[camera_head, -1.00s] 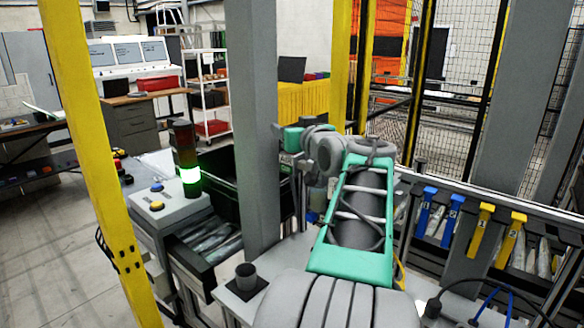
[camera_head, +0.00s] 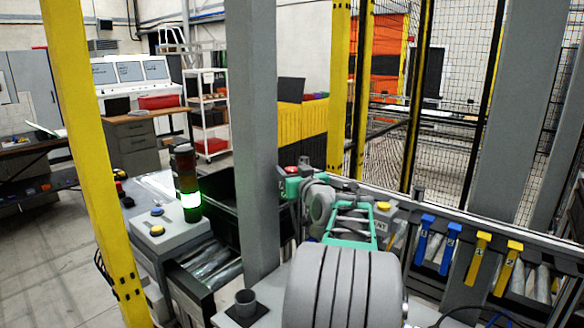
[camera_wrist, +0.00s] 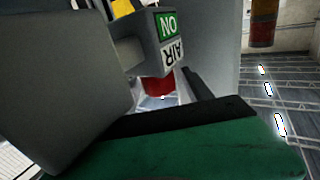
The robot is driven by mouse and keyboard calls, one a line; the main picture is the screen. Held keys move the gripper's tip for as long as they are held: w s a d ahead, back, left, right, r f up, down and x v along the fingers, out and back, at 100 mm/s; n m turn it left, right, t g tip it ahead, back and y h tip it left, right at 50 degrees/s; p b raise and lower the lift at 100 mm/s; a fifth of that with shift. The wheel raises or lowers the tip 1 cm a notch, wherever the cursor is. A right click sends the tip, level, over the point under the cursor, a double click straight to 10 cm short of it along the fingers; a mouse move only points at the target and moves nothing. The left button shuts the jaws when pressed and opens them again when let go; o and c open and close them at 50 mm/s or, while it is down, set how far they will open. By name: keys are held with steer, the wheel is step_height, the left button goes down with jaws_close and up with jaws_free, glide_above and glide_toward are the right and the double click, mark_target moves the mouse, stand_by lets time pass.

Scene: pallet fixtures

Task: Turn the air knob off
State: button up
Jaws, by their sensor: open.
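A grey air-control block with a green ON label and a white AIR label (camera_wrist: 170,45) is in the upper middle of the wrist view, its text upside down. A red part (camera_wrist: 158,86) shows just below it; I cannot tell whether this is the knob. My gripper (camera_wrist: 155,97) is open close to this block, with a dark finger on the right and a large grey part on the left. Its green body fills the bottom of the wrist view. In the head view my gripper (camera_head: 292,185) is small and partly hidden behind the grey post and my arm; contact cannot be told.
A grey post (camera_head: 256,130) stands just left of my arm. A signal tower (camera_head: 187,185) with a lit green band and a button box (camera_head: 165,228) are to the left. Numbered blue and yellow tags (camera_head: 480,258) hang on the right rail.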

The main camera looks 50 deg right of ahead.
jaws_close()
stand_by(0.7)
